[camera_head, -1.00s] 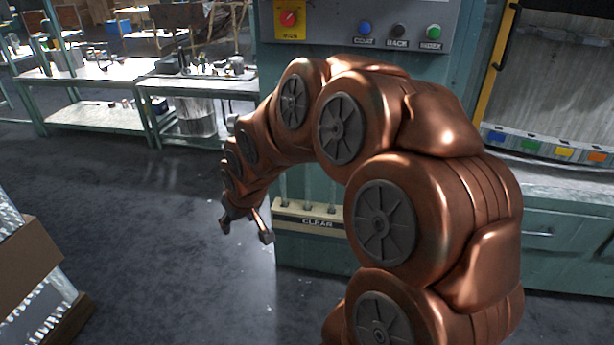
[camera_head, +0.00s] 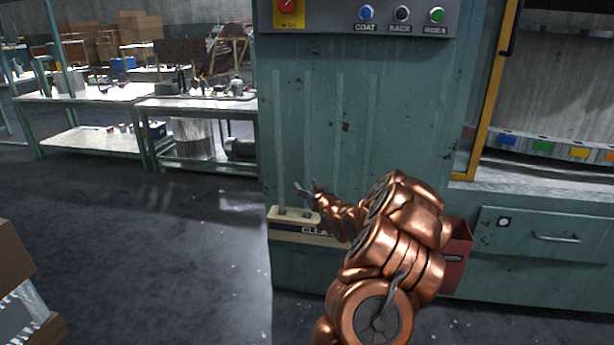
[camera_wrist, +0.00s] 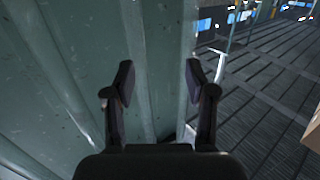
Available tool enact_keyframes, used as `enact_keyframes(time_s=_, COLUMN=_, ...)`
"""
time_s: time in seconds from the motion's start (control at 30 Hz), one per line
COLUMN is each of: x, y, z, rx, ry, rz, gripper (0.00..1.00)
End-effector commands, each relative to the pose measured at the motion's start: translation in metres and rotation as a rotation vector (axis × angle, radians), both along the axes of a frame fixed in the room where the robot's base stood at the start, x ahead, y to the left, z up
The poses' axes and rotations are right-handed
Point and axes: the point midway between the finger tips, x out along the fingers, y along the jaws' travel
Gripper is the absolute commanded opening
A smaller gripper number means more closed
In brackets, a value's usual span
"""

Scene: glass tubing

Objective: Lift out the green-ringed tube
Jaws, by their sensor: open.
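My gripper (camera_head: 308,188) is open at the front of the green cabinet, just above the cream rack (camera_head: 290,226) with the dark "CLEAR" label. Faint, see-through upright strips (camera_head: 307,120) above the rack look like clear tubes, though they blend into the cabinet face. I cannot make out a green ring on any of them. In the wrist view the two dark fingers (camera_wrist: 159,80) stand apart. A pale upright band shows between and beyond them; I cannot tell whether it is a tube or the cabinet. My arm hides the rack's right end.
The green cabinet (camera_head: 400,110) has a red knob and labelled buttons on top. A red box (camera_head: 457,257) is on its front, right of my arm. A yellow-framed opening and a drawer (camera_head: 540,235) lie further right. Open floor (camera_head: 170,240) is at left, with workbenches behind.

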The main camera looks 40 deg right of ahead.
Motion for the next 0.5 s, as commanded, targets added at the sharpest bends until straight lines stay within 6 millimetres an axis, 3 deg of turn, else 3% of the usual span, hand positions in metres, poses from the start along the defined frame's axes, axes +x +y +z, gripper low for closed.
enact_keyframes(time_s=0.03, x=-0.005, y=-0.009, z=-0.011, rx=-0.008, ry=-0.019, rz=-0.010, gripper=0.56)
enact_keyframes(time_s=0.2, x=-0.012, y=-0.025, z=-0.016, rx=-0.024, ry=-0.058, rz=-0.025, gripper=0.56)
enact_keyframes(time_s=0.5, x=0.006, y=-0.033, z=-0.014, rx=-0.029, ry=-0.060, rz=-0.025, gripper=0.56)
